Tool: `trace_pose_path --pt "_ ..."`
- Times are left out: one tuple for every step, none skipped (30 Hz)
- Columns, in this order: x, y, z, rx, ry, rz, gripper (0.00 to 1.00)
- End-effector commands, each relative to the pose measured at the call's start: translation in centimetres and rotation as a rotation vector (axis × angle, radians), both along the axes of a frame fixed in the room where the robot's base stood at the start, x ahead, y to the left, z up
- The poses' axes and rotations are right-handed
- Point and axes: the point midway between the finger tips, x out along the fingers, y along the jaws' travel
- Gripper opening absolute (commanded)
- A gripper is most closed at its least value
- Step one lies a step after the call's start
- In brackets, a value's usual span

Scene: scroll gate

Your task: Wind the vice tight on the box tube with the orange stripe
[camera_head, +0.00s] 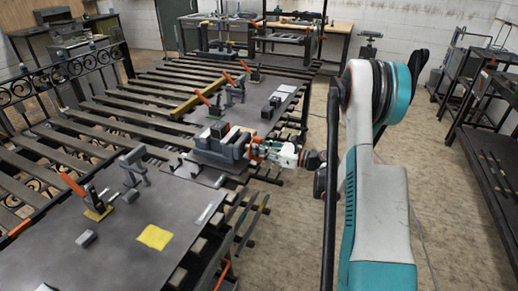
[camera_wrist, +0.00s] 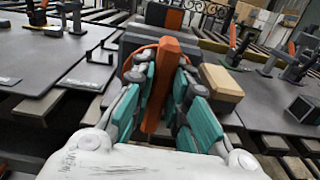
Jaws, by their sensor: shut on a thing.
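The grey vice (camera_head: 214,148) sits at the edge of the work table; its grey body (camera_wrist: 137,40) also shows in the wrist view. My gripper (camera_head: 268,150) is at the vice's right side. In the wrist view, the teal fingers of my gripper (camera_wrist: 163,82) are shut on the orange vice handle (camera_wrist: 160,60), one on each side of it. A dark box tube with an orange stripe (camera_wrist: 174,20) shows behind the handle. Whether the vice jaws touch the tube cannot be told, as the handle and fingers hide part of the view.
A tan block (camera_wrist: 221,82) lies right of my fingers in the wrist view. A yellow bar (camera_head: 197,101) lies behind the vice.

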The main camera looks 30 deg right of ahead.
Motion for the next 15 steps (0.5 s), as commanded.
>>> trace_pose_path --pt "0.00 -0.01 -0.08 0.013 0.010 0.000 0.00" --pt "0.01 -0.03 -0.10 0.023 0.018 0.001 0.00" --pt "0.03 -0.05 -0.11 0.038 0.031 0.000 0.00" --pt "0.04 -0.07 -0.12 0.050 0.040 0.000 0.00" --pt "0.06 -0.09 -0.14 0.065 0.052 0.000 0.00" --pt "0.08 -0.11 -0.16 0.086 0.068 0.000 0.00" --pt "0.09 -0.14 -0.18 0.103 0.081 0.000 0.00" --pt "0.11 -0.15 -0.20 0.122 0.096 0.000 0.00" --pt "0.12 -0.18 -0.22 0.148 0.116 0.000 0.00" --pt "0.13 -0.20 -0.23 0.168 0.132 0.000 0.00" --pt "0.14 -0.23 -0.24 0.189 0.149 0.000 0.00" --pt "0.16 -0.25 -0.25 0.219 0.172 0.000 0.00" --pt "0.17 -0.27 -0.26 0.241 0.190 0.000 0.00" --pt "0.19 -0.30 -0.26 0.264 0.207 0.000 0.00" --pt "0.22 -0.34 -0.27 0.294 0.231 0.000 0.00"
